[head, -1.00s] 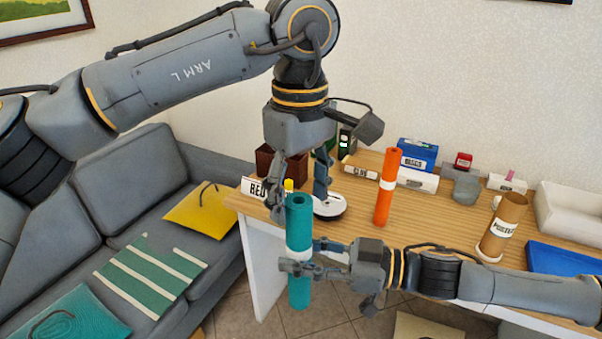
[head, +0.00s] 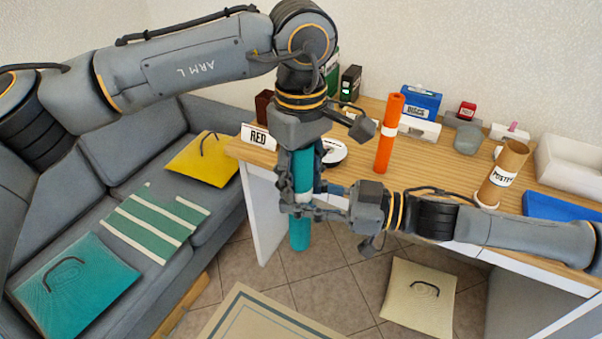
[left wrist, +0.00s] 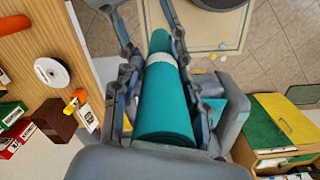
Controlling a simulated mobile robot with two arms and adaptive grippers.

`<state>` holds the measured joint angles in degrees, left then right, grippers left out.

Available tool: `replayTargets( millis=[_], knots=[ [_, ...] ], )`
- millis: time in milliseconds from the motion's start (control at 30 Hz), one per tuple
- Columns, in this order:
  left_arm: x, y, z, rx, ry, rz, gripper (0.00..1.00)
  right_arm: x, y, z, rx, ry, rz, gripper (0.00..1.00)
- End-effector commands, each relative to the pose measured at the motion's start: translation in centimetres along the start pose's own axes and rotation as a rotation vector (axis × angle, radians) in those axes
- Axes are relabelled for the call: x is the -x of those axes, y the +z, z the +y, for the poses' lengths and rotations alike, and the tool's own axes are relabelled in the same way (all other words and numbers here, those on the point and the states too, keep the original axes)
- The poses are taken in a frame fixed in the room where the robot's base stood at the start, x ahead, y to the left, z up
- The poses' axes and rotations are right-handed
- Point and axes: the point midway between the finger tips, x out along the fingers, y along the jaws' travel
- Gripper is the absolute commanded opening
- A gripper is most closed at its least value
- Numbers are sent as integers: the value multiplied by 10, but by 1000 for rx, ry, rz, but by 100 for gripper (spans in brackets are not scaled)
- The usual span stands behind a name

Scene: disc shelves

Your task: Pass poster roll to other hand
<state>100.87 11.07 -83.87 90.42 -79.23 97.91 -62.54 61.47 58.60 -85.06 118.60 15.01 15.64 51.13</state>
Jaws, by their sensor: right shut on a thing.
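The teal poster roll (head: 300,235) with a white band stands upright in front of the desk's left end, clear of the floor. My right gripper (head: 308,203) is shut on it around the middle, coming from the right. My left gripper (head: 302,178) points down from above, its fingers on both sides of the roll's upper part. In the left wrist view the roll (left wrist: 163,108) lies between the left fingers, with a small gap on the left side, so they look open.
A brown poster tube (head: 505,172) stands at the right. A grey sofa (head: 62,190) with folders lies left. Tiled floor is below.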

Motion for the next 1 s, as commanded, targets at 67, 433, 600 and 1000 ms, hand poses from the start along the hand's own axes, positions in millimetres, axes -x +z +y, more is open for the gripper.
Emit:
replayTargets(
  millis=[67,433,600,1000],
  knots=[
    [0,0,0,0,0,0,20,0,0,0,0,0,0,4],
    [0,0,0,0,1,0,5,0,0,0,0,-1,1,61],
    [0,0,0,0,1,0,5,0,0,0,0,0,0,61],
    [0,0,0,0,0,0,5,64,1,1,0,5,-4,61]
  ],
)
